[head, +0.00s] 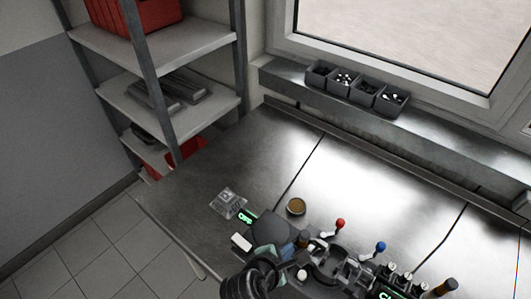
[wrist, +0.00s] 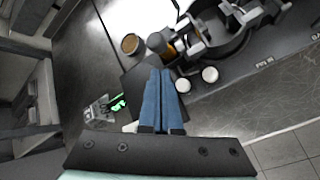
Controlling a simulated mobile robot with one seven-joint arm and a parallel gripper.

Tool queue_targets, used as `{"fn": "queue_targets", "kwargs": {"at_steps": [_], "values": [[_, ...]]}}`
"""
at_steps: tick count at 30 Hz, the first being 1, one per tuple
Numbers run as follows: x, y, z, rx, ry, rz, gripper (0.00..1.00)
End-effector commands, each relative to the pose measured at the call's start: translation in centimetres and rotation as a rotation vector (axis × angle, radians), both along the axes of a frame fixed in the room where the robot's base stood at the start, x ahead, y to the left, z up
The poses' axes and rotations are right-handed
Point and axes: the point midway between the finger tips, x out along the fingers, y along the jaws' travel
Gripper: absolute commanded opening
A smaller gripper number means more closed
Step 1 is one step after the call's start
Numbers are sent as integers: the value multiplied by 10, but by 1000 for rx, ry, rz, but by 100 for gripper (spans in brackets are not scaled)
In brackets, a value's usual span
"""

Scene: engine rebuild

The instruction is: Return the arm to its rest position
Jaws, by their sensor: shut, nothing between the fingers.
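My gripper (wrist: 160,76) shows in the wrist view with its two blue fingers pressed together and nothing between them. The fingertips are over a dark flat pad (wrist: 140,82) on the metal workbench (head: 190,185). In the head view, a dark ribbed part of my arm (head: 250,281) is at the bottom centre, over the bench's front edge. The height of the fingers above the bench is hard to judge.
A fixture with red (head: 341,223) and blue (head: 380,246) knobbed levers stands close right of my arm. A round brown-topped cup (head: 296,207) and a clear block (head: 228,203) are nearby. Small bins (head: 355,88) line the back ledge; shelving (head: 155,45) stands left. The bench's back left is clear.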

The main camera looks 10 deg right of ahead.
Motion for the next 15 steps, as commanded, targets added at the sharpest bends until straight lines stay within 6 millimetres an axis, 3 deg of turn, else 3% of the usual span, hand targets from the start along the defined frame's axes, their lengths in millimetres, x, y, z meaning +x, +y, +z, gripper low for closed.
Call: {"fn": "queue_targets", "kwargs": {"at_steps": [5,8,11,15], "values": [[0,0,0,0,-1,-1,0],[21,2,23,45,-112,-27,0],[56,9,70,142,-316,-68,0],[100,26,165,365,-675,-116,0]]}}
